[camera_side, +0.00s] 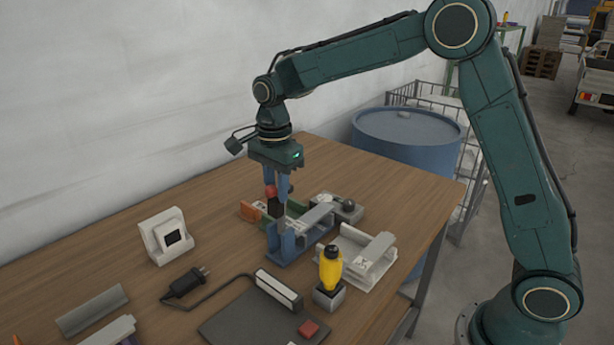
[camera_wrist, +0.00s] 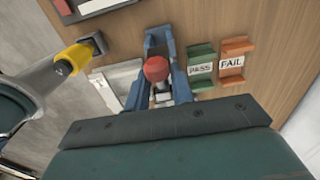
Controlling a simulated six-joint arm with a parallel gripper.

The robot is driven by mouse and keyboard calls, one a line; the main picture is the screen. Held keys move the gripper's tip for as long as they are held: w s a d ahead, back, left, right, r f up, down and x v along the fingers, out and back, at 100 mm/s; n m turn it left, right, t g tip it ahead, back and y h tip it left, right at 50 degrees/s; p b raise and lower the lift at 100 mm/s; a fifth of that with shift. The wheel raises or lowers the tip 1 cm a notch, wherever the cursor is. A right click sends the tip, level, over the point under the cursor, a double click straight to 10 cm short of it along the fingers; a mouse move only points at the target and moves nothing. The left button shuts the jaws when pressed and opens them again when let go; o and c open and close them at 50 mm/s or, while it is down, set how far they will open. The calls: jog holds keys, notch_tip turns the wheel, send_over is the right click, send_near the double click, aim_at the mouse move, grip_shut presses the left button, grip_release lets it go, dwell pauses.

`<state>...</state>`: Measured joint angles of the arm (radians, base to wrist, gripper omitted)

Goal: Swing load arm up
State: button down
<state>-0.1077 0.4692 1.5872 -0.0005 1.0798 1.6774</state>
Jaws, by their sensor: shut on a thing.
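The load arm shows as a red knob (camera_side: 271,191) above a dark upright part (camera_side: 276,208), on a blue fixture (camera_side: 290,250) on the wooden table. My gripper (camera_side: 277,190) points down over the fixture, and its blue fingers are shut on the load arm near the red knob. In the wrist view the red knob (camera_wrist: 156,69) sits between the two fingers (camera_wrist: 156,85). The lower part of the load arm is partly hidden by the fingers and the fixture.
Green PASS (camera_wrist: 201,68) and orange FAIL (camera_wrist: 233,62) trays lie beside the fixture. A yellow-topped tool (camera_side: 330,268) stands in a holder in front, beside a white fixture (camera_side: 358,255).

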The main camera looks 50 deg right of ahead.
jog(key=shift+s+a+f, duration=0.1)
jog(key=shift+a+f, duration=0.15)
jog(key=shift+a, duration=0.2)
jog(key=shift+a+f, duration=0.2)
jog(key=shift+a, duration=0.35)
jog(key=shift+a+f, duration=0.25)
jog(key=shift+a, duration=0.7)
jog(key=shift+c, duration=1.8)
grip_release()
jog(key=shift+d+r, duration=0.1)
jog(key=shift+r, duration=0.05)
jog(key=shift+r, duration=0.1)
notch_tip(320, 180, up, 7)
